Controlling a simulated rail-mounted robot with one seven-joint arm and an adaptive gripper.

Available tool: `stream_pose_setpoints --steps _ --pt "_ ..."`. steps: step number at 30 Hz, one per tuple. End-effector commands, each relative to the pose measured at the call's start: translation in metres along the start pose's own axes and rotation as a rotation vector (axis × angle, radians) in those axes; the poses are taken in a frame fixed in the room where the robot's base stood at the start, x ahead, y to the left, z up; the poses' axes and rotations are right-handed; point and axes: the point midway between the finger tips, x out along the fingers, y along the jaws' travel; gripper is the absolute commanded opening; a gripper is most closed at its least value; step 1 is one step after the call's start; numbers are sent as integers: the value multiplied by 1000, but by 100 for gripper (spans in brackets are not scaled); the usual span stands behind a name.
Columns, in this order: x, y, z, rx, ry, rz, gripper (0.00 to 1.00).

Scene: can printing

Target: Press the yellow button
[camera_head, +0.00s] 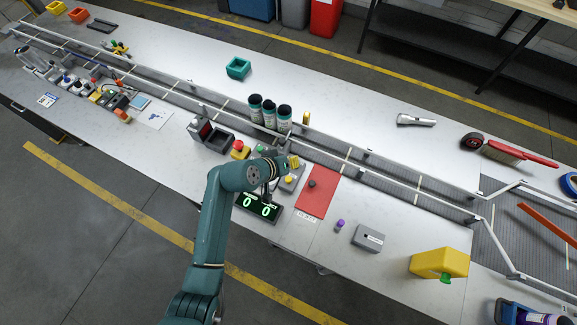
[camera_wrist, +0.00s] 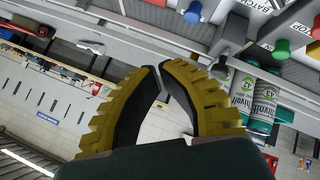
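The yellow button (camera_head: 289,180) sits on a grey control panel beside the conveyor, just below my gripper in the head view. My gripper (camera_head: 294,162) is above the panel. In the wrist view its yellow toothed fingers (camera_wrist: 160,68) lean together, with the tips almost meeting and nothing held between them. My wrist hides part of the panel in the head view.
A red emergency stop (camera_head: 239,146), a counter display (camera_head: 258,207) and a red plate (camera_head: 317,192) lie close by. Cans (camera_head: 269,115) stand on the conveyor behind.

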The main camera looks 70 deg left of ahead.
Motion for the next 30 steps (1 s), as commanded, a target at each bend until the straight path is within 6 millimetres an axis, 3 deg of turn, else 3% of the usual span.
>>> stream_pose_setpoints --steps 8,22,30 --pt "10 -6 7 1 -1 0 0" --pt "56 -40 41 0 0 1 0" --pt "62 -44 45 1 0 2 0"
